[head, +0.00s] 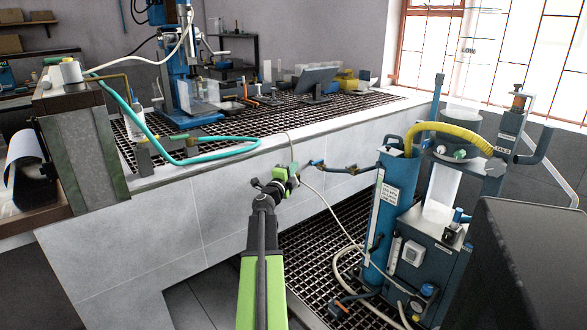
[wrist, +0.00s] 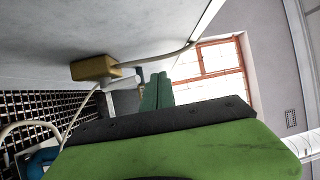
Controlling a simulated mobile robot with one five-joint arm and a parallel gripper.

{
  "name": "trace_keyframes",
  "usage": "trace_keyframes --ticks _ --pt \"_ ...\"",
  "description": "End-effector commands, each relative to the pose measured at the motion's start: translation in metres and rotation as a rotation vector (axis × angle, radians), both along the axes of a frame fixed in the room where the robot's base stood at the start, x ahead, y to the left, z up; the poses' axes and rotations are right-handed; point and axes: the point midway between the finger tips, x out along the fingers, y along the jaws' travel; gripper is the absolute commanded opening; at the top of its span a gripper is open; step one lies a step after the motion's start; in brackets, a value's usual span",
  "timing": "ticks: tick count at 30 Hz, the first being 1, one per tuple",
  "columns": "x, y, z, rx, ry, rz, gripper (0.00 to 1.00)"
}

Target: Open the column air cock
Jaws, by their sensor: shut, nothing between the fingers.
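My gripper (head: 288,172) is out in front of the pale tiled bench wall, with its green fingers together and nothing held. In the wrist view the shut fingers (wrist: 157,92) point ahead along the wall. A brass-coloured block (wrist: 95,68) on the wall has pale hose at both ends; it looks like the column air cock. It lies left of the fingers and appears apart from them. In the head view the block seems hidden behind my gripper. The blue column (head: 390,205) stands to the right.
A thin pale hose (head: 291,148) comes down the wall behind my gripper, and another runs toward the column. A pipe with blue fittings (head: 350,169) sticks out between gripper and column. A dark grating (head: 310,245) lies below. A dark box (head: 530,260) fills the lower right.

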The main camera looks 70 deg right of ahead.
Motion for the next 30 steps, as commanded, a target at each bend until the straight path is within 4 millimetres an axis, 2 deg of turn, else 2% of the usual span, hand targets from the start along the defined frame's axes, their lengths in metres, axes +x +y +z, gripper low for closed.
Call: trace_keyframes --ticks 5,8,15,21,25,30 --pt "0.000 0.002 0.001 0.000 0.000 0.000 0.00" --pt "0.001 0.015 0.006 0.000 0.000 0.002 0.00" --pt "0.004 0.077 0.021 0.000 0.000 0.003 0.00" --pt "0.007 0.120 0.029 0.001 -0.001 0.001 0.00" --pt "0.009 0.133 0.031 0.000 0.000 0.000 0.00" --pt "0.010 0.137 0.031 0.000 0.000 -0.001 0.00"
